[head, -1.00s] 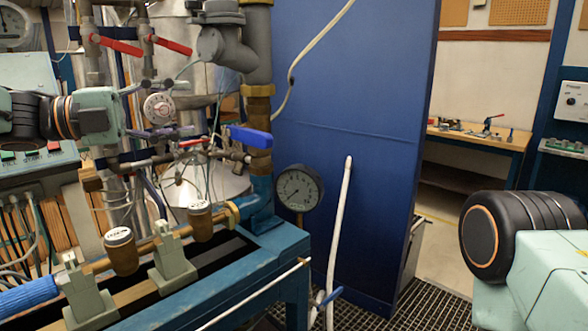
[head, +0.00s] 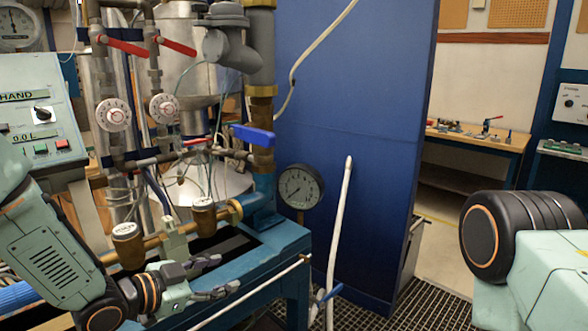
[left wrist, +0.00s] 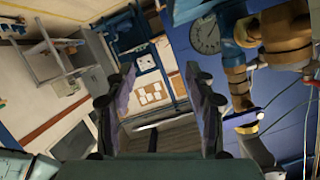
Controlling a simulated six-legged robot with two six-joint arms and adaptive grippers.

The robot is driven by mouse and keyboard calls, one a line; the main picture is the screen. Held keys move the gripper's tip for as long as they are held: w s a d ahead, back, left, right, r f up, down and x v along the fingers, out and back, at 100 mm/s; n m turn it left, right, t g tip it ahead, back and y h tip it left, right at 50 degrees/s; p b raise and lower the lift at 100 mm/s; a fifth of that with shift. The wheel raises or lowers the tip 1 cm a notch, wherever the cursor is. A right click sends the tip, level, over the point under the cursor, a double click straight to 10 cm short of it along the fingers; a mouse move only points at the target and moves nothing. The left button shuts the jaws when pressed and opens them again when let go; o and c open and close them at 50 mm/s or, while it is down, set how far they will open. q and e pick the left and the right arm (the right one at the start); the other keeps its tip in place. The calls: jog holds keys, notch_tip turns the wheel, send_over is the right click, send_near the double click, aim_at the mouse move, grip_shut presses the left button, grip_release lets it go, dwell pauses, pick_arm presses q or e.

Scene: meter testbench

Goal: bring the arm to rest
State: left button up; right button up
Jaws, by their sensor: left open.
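My left arm (head: 60,255) comes in from the lower left in the head view, in front of the meter bench. My left gripper (head: 214,276) points right, just in front of the bench's near side, and its fingers are apart. The left wrist view shows both fingers (left wrist: 160,108) spread with nothing between them. I cannot tell from the head view whether the gripper touches the bench. Part of my right arm (head: 520,240) shows at the right edge; its gripper is out of the picture.
The bench (head: 275,250) carries brass pipes, two meters (head: 127,245), a blue-handled valve (head: 252,136) and a pressure gauge (head: 300,187). A control panel (head: 40,110) stands at the left. A white hose (head: 340,230) rises before the blue partition (head: 350,120). Grated floor lies front right.

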pick_arm(q)
jog(key=s+a+f+n+g+y, duration=0.1)
jog(key=s+f+n+g+y, duration=0.2)
jog(key=s+f, duration=0.5)
jog(key=s+a+f+n+g+y, duration=0.15)
jog(key=s+f+n, duration=0.35)
jog(key=f, duration=0.5)
jog(key=s+a+f+n+g+y, duration=0.2)
jog(key=s+f, duration=0.1)
jog(key=s, duration=0.6)
jog(key=s+a+f+n+g+y, duration=0.1)
jog(key=s+f+g, duration=0.1)
jog(key=s, duration=0.6)
jog(key=s+a+f+n+g+y, duration=0.2)
jog(key=s+f+g, duration=0.1)
jog(key=s, duration=0.6)
notch_tip(320, 180, down, 10)
jog(key=w+b, duration=0.1)
jog(key=b, duration=0.9)
jog(key=shift+r+t, duration=0.2)
jog(key=shift+t, duration=0.15)
pick_arm(e)
notch_tip(320, 180, down, 10)
jog(key=shift+w, duration=0.15)
